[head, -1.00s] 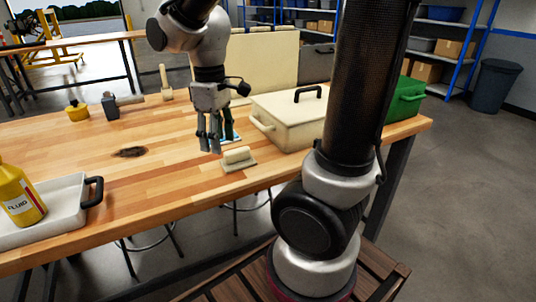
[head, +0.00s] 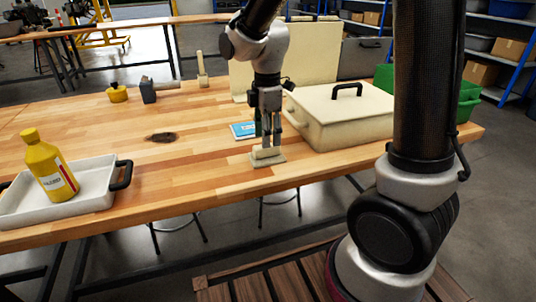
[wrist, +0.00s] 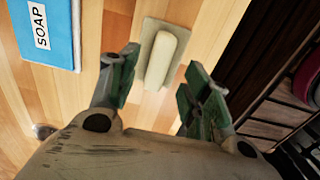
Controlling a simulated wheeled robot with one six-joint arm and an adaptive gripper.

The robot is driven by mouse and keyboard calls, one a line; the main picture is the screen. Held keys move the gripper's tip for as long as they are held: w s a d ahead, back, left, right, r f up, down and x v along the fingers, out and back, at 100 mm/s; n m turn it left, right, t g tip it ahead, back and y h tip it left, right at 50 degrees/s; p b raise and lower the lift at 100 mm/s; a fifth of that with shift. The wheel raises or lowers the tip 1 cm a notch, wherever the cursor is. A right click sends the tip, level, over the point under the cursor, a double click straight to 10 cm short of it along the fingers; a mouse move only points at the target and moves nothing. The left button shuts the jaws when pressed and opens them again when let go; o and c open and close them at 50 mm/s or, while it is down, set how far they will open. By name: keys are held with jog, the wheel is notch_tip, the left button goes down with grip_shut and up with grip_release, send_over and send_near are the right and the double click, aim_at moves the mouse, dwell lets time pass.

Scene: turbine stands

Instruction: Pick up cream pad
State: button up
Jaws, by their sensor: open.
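The cream pad (head: 266,158) lies on the wooden table near its front edge; it has a flat base with a raised, rounded grip bar. It also shows in the wrist view (wrist: 163,58), just beyond the space between the fingertips. My gripper (head: 268,138) points down above the pad in the head view. In the wrist view my gripper (wrist: 160,72) has its two green-tipped fingers spread wide, with nothing between them. Whether a finger touches the pad cannot be told.
A blue soap packet (wrist: 44,30) lies left of the pad. A lidded cream box (head: 340,115) stands close on the right, with a green crate (head: 470,95) beyond. A white tray (head: 95,185) holding a yellow bottle (head: 48,168) is at left.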

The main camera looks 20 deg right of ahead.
notch_tip(320, 180, down, 4)
jog(key=shift+a+f, duration=0.1)
jog(key=shift+f, duration=0.15)
grip_shut()
jog(key=shift+r, duration=0.1)
notch_tip(320, 180, up, 10)
jog(key=shift+f, duration=0.1)
dwell(0.4)
